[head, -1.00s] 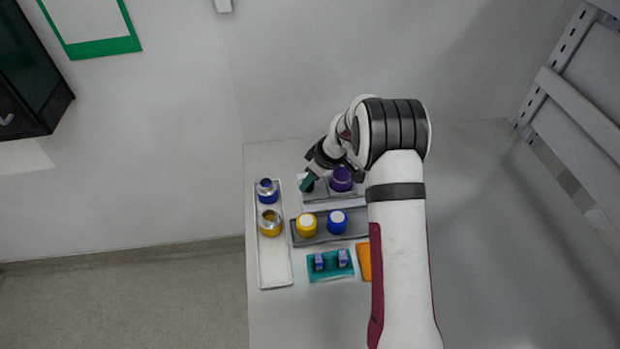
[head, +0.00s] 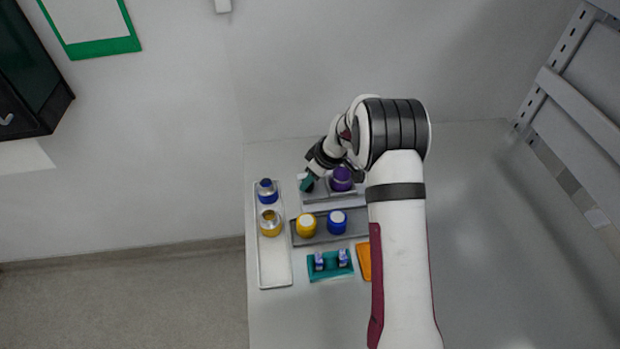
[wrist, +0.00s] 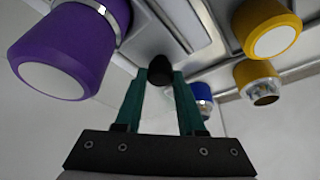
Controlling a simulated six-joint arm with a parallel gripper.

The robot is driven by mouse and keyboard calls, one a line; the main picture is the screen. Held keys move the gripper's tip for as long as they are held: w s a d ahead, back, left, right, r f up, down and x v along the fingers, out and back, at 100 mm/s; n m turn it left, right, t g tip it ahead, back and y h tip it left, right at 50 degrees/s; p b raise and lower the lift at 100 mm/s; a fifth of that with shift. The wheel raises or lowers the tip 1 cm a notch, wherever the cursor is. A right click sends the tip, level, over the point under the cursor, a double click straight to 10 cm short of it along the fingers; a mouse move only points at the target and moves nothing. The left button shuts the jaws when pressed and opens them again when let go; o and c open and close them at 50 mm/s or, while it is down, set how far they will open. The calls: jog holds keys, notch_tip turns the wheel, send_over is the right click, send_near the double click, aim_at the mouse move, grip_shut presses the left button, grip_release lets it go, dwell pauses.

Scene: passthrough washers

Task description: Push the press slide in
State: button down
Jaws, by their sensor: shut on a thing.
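In the head view my gripper (head: 306,187) is at the left end of the grey press fixture (head: 318,206), left of a purple cylinder (head: 341,179). In the wrist view my gripper (wrist: 160,82) has its green fingers closed on a small dark round knob (wrist: 160,68), which looks like the press slide's handle. The purple cylinder with a white end (wrist: 65,55) is close by on the left in that view. The slide's body and how far in it sits are hard to make out; my fingers partly cover it in the head view.
A grey rack with a yellow-and-white piece (head: 306,225) and a blue-and-white piece (head: 337,222) lies in front. A white tray (head: 273,270) on the left holds blue and yellow pieces. A teal holder (head: 331,274) and an orange item (head: 363,262) are nearer me.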

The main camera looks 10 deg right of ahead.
aim_at(318, 185)
dwell(0.4)
jog(key=d, duration=0.3)
jog(key=shift+w+d+r, duration=0.1)
jog(key=shift+d, duration=0.3)
jog(key=c, duration=0.5)
grip_release()
jog(key=v, duration=1.5)
jog(key=shift+r, duration=0.35)
